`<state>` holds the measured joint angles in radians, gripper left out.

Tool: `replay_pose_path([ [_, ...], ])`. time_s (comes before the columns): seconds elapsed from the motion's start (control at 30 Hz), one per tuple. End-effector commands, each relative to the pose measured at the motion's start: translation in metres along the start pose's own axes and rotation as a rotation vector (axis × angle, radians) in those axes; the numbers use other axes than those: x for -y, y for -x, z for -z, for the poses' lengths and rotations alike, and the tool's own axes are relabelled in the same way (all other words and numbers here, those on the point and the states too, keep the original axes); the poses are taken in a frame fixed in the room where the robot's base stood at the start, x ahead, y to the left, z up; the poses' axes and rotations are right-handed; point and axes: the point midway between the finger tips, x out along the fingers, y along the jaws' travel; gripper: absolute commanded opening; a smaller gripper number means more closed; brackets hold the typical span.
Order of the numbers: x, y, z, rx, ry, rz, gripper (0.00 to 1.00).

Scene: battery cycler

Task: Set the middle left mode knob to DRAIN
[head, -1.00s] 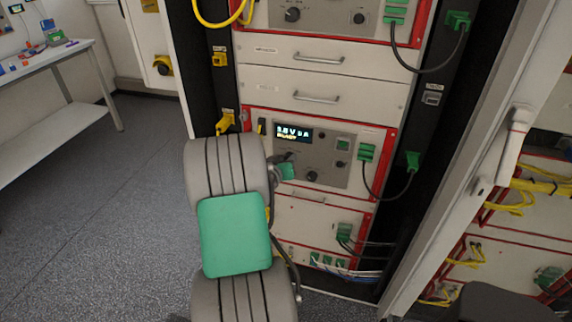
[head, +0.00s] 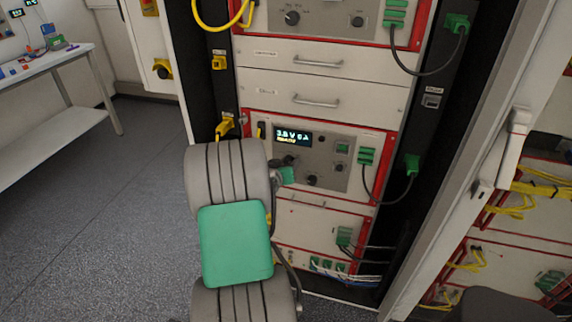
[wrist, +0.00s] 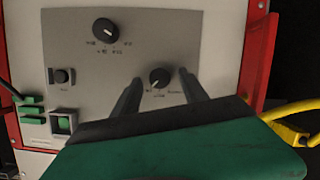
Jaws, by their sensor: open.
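The middle unit's grey panel (head: 330,160) has a lit display (head: 293,138) above a dark left knob (head: 289,160) and a lower knob (head: 311,181). In the wrist view my gripper (wrist: 158,78) is open. Its two dark fingers stand either side of a round black knob (wrist: 160,77) with a white pointer mark, apparently the left one. I cannot tell whether the fingers touch it. Its printed labels are too small to read. A second knob (wrist: 105,30) with several labels sits up and left of the fingers.
Green plugs (head: 365,157) with a black cable are right of the panel. A yellow plug (head: 225,126) is on the rack's left post.

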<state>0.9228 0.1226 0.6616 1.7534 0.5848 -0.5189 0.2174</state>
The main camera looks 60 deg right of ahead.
Motion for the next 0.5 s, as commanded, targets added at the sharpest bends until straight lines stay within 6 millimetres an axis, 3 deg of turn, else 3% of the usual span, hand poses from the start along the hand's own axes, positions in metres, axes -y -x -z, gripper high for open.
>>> replay_pose_path([
  [0.17, 0.000, 0.005, 0.001, -0.002, -0.001, 0.001, 0.51],
  [0.5, 0.002, 0.067, 0.001, -0.003, 0.001, 0.004, 0.51],
])
